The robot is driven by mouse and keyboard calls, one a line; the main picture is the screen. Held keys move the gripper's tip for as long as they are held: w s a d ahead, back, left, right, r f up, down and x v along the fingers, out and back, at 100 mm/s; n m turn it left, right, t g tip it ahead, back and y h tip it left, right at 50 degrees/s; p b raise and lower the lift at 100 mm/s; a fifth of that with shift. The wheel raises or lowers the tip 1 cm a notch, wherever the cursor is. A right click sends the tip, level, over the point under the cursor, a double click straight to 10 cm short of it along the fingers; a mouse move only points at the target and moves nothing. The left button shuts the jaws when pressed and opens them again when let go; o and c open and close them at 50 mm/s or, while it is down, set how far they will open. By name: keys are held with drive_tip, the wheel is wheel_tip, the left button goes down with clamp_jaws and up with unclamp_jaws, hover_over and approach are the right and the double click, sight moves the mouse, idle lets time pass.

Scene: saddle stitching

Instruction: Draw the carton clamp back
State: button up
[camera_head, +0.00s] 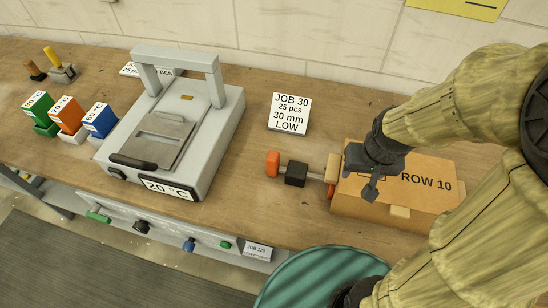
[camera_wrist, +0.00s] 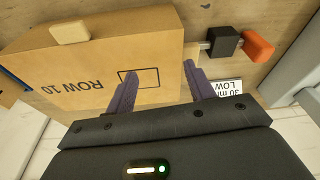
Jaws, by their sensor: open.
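The brown carton marked ROW 10 (camera_head: 425,205) lies on the workbench at the right; it also shows in the wrist view (camera_wrist: 60,60). The carton clamp stands at its left end: an orange knob (camera_head: 273,163), a black block (camera_head: 296,173) on a thin rod, and a tan pad (camera_head: 333,167) against or very close to the carton. In the wrist view the orange knob (camera_wrist: 259,47) and black block (camera_wrist: 223,42) lie at upper right. My gripper (camera_head: 363,178) is open and empty above the carton's clamp end. Its fingers (camera_wrist: 160,72) point toward the carton top, apart from the knob.
A JOB 30 card (camera_head: 290,112) stands behind the clamp. A grey machine marked 20 °C (camera_head: 215,125) stands to the left, with green, orange and blue blocks (camera_head: 68,113) beyond it. A teal round top (camera_head: 320,278) is below the bench front. Bench between machine and clamp is clear.

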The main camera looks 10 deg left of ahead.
drive_tip(key=w+a+r+m+g+p, duration=0.15)
drive_tip(key=w+a+r+p, duration=0.25)
drive_tip(key=w+a+p, duration=0.5)
drive_tip(key=g, duration=0.1)
hover_over(273, 155)
drive_tip(key=shift+s+r, duration=0.1)
drive_tip(key=shift+r, duration=0.15)
drive_tip(key=shift+f, duration=0.1)
wheel_tip(273, 155, down, 17)
drive_tip(key=p, duration=0.3)
drive_tip(key=shift+f, duration=0.15)
clamp_jaws()
